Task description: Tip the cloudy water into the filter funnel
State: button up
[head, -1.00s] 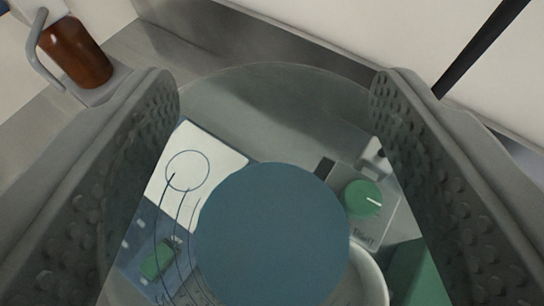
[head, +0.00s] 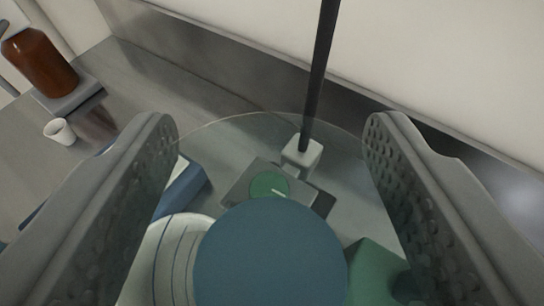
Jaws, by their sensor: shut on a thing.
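My gripper (head: 272,122) is shut on a clear round glass vessel (head: 235,130), one finger on each side of it. The view looks down through the glass. A flat blue-grey disc (head: 270,255) fills its lower middle. I cannot tell whether this is the cloudy water or part of the vessel. Thin dark curved lines show on the glass at lower left. A white round-rimmed thing (head: 165,250) lies beyond the glass there, partly hidden by the disc. It may be the filter funnel, but I cannot tell.
Behind the vessel stand a grey device with a green knob (head: 268,185) and a black rod (head: 320,75) in a pale block. A green thing (head: 375,270) is at lower right.

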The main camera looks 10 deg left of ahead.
jog(key=shift+f, duration=1.3)
jog(key=shift+r+n, duration=0.2)
jog(key=shift+n, duration=0.3)
jog(key=shift+h, duration=0.4)
jog(key=shift+r+n, duration=0.1)
jog(key=shift+n, duration=0.2)
jog(key=shift+r+n+t+h, duration=0.1)
jog(key=shift+n+t+h, duration=0.35)
jog(key=shift+n, duration=0.35)
dwell(0.4)
jog(key=shift+a+f+n+t+h, duration=0.15)
jog(key=shift+n+h, duration=0.25)
jog(key=shift+n, duration=0.2)
jog(key=shift+a+f+n+t+h, duration=0.1)
jog(key=shift+n+h, duration=0.25)
jog(key=shift+n, duration=0.25)
dwell(1.3)
jog(key=shift+s+a+f+n, duration=0.1)
jog(key=shift+f+n, duration=0.1)
jog(key=shift+n, duration=0.4)
dwell(1.2)
